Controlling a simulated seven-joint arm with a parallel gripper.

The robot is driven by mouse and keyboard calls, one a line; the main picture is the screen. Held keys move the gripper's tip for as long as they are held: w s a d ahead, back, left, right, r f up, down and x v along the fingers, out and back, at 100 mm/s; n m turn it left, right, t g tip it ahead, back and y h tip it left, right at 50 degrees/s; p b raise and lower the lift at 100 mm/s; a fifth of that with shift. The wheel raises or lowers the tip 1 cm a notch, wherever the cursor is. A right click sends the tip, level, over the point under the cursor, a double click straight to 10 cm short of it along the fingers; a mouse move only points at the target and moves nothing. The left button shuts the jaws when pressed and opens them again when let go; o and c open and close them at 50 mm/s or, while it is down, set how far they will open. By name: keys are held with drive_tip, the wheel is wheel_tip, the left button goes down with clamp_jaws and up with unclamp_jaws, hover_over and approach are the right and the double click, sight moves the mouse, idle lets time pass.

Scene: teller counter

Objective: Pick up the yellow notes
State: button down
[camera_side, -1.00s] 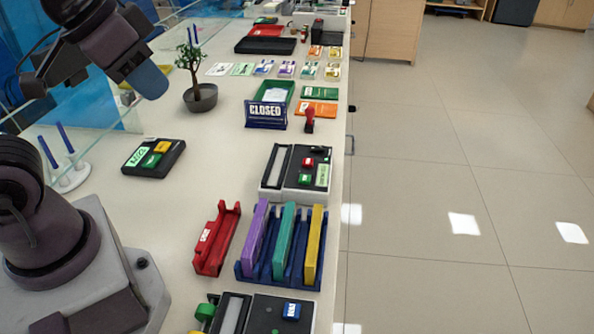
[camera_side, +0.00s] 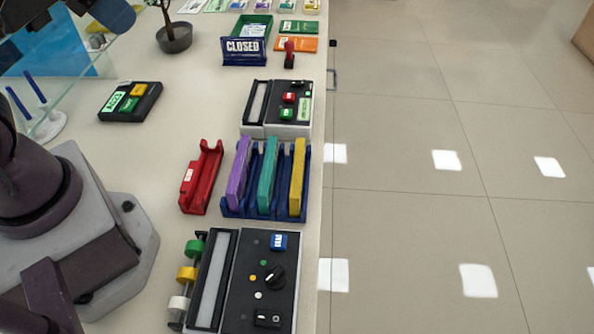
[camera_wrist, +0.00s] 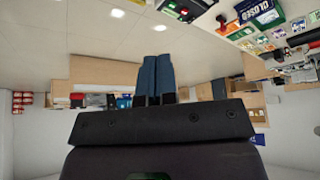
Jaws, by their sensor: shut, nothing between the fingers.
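The yellow notes (camera_side: 298,177) are a narrow upright bundle in the right slot of a blue rack (camera_side: 268,209), in the side view. A teal bundle (camera_side: 267,176) stands in the middle slot and a purple bundle (camera_side: 238,172) leans slightly in the left slot. My gripper (camera_side: 116,12) is at the upper left of the side view, partly cut off, far from the rack. In the wrist view my gripper (camera_wrist: 156,76) has its blue fingers together with nothing between them. The yellow notes are not visible there.
An empty red holder (camera_side: 200,177) stands left of the rack. A device (camera_side: 278,108) is behind it and a control panel (camera_side: 262,285) in front. A black box with buttons (camera_side: 130,101), a potted plant (camera_side: 174,38) and a glass screen lie left. The counter's right edge is close to the rack.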

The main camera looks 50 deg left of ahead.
idle(0.3)
drive_tip(key=c, duration=1)
unclamp_jaws()
drive_tip(key=shift+o, duration=0.2)
